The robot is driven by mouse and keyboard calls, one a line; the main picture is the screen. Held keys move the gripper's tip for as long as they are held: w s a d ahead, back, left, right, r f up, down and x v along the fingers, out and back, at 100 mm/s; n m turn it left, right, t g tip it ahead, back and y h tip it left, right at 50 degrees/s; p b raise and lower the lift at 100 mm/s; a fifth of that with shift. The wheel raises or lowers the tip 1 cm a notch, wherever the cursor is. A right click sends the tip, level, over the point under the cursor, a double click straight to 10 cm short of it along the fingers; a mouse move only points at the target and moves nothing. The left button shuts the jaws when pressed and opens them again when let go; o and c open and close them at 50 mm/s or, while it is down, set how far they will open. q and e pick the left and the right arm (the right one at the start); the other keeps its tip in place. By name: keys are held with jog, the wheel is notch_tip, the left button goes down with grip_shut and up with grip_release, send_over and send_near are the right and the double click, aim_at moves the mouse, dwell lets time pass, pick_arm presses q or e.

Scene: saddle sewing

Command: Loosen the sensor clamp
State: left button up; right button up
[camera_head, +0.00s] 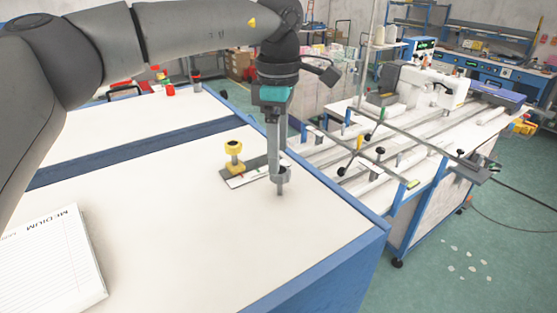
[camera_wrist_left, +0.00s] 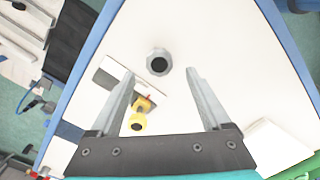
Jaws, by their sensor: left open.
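A small fixture with a yellow round knob (camera_head: 233,148) stands upright on the table beside a flat grey plate (camera_head: 238,183). The yellow knob also shows in the left wrist view (camera_wrist_left: 138,122), near the left finger. A grey round piece with a dark centre (camera_wrist_left: 159,62) lies just past the fingertips. I cannot tell for certain which of these is the sensor clamp. My left gripper (camera_head: 279,190) points down over the table, right of the yellow knob. In the left wrist view the left gripper (camera_wrist_left: 160,74) is open, with nothing held between its fingers. My right gripper is not shown.
The white table (camera_head: 190,235) has blue edges and much free room in front. A white pad marked MEDIUM (camera_head: 50,265) lies at the front left. A red-capped item (camera_head: 171,91) stands at the back. A sewing bench with rails (camera_head: 400,150) stands to the right.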

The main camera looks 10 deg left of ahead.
aim_at(280, 183)
pick_arm(q)
jog(key=shift+f+p, duration=0.3)
jog(key=shift+f, duration=1.65)
jog(key=shift+c, duration=0.3)
grip_shut()
